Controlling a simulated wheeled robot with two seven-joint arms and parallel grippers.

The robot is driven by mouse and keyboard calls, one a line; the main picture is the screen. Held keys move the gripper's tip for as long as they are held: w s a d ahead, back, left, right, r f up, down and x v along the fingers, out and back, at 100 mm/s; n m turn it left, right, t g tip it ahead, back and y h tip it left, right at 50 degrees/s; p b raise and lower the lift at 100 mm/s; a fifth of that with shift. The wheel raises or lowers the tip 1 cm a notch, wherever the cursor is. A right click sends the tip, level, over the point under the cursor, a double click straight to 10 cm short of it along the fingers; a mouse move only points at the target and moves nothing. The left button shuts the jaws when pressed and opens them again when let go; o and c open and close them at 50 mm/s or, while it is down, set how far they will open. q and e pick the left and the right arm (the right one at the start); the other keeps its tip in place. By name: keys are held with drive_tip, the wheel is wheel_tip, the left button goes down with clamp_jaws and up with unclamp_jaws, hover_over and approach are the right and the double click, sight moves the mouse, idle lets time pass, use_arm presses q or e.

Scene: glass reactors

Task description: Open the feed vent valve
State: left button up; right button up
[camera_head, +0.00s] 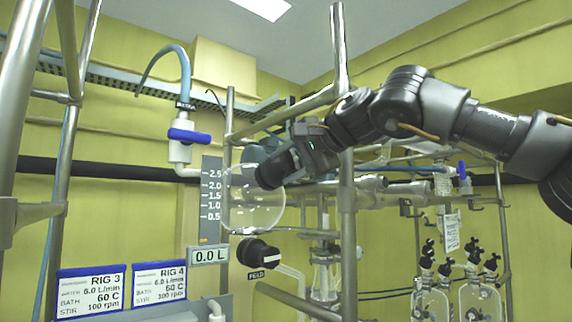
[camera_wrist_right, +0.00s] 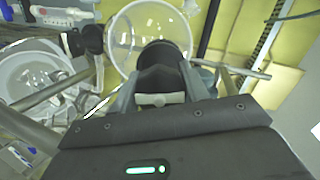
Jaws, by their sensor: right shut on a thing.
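My right gripper (camera_head: 278,168) reaches in from the right, in front of the clear round glass feed vessel (camera_head: 256,210). In the right wrist view its two fingers (camera_wrist_right: 160,88) are shut on a black round knob (camera_wrist_right: 165,55), which I take for the feed vent valve. Behind the knob is the round glass rim (camera_wrist_right: 122,40). The gripper hides part of the knob, and I cannot tell how far it is turned. A second black knob (camera_head: 258,252), labelled FEED, sits lower down and is untouched. My left gripper is not in view.
A blue-handled valve (camera_head: 188,136) hangs on a hose at the left. A level scale (camera_head: 210,195) and a 0.0 L display (camera_head: 208,255) stand beside the vessel. A steel post (camera_head: 347,230) rises close to my right arm. Glass bottles (camera_head: 430,300) stand at the lower right.

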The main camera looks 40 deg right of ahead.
sight(296, 159)
drive_tip(key=shift+f+n, duration=0.1)
drive_tip(key=shift+n, duration=1.9)
drive_tip(key=o, duration=1)
drive_tip(key=shift+s, duration=0.1)
drive_tip(key=v, duration=0.7)
drive_tip(key=shift+s+r, duration=0.25)
drive_tip(key=shift+s, duration=0.05)
drive_tip(key=shift+w, duration=0.1)
drive_tip(key=shift+w, duration=0.15)
